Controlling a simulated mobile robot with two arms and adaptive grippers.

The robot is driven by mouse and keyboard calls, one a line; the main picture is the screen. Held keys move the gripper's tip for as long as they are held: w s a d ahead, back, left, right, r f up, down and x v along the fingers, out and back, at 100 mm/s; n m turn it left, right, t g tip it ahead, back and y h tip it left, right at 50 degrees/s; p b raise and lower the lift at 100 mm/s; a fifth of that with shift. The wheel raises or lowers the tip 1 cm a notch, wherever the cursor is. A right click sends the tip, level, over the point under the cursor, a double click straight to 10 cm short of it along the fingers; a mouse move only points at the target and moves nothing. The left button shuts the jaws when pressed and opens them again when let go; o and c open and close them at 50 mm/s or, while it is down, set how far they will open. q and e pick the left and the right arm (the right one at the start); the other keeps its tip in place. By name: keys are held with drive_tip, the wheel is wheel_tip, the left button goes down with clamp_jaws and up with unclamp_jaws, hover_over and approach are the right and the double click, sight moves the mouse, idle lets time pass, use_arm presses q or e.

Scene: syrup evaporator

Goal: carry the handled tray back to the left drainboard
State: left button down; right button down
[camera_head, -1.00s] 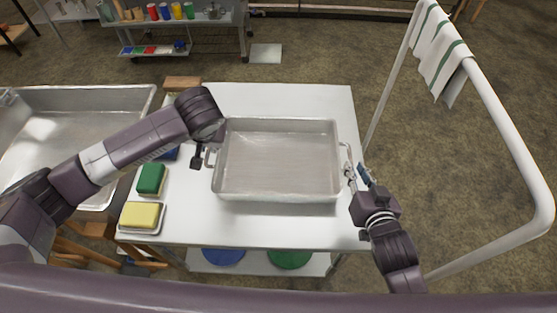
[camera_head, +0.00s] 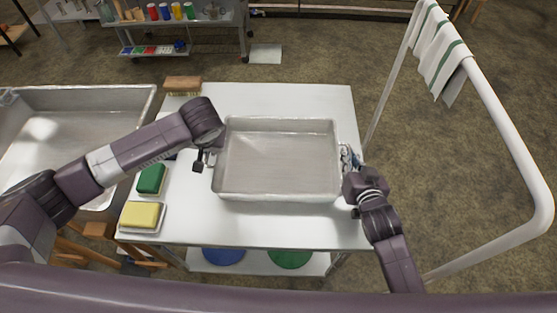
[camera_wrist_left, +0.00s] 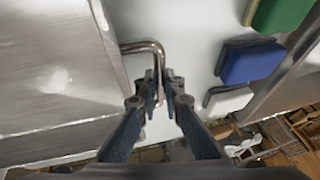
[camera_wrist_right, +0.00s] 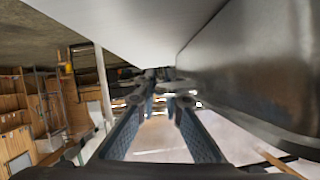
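The handled tray (camera_head: 280,185) is a shallow silver metal pan lying level on the white tabletop. My left gripper (camera_head: 205,158) is at its left handle. In the left wrist view the bent metal handle (camera_wrist_left: 142,46) runs down between the fingertips (camera_wrist_left: 161,85), which sit close on both sides of it. My right gripper (camera_head: 349,160) is at the tray's right side, where the handle is. In the right wrist view the fingertips (camera_wrist_right: 158,80) are near each other beside the tray wall (camera_wrist_right: 255,65). The handle there is mostly hidden, so its hold is unclear.
A metal sink basin (camera_head: 75,92) stands left of the white table (camera_head: 290,98). A green sponge (camera_head: 151,179), a yellow sponge (camera_head: 140,215) and a brush (camera_head: 183,84) lie along the left edge. A white rail (camera_head: 510,120) with a towel (camera_head: 437,50) stands right.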

idle(0.6)
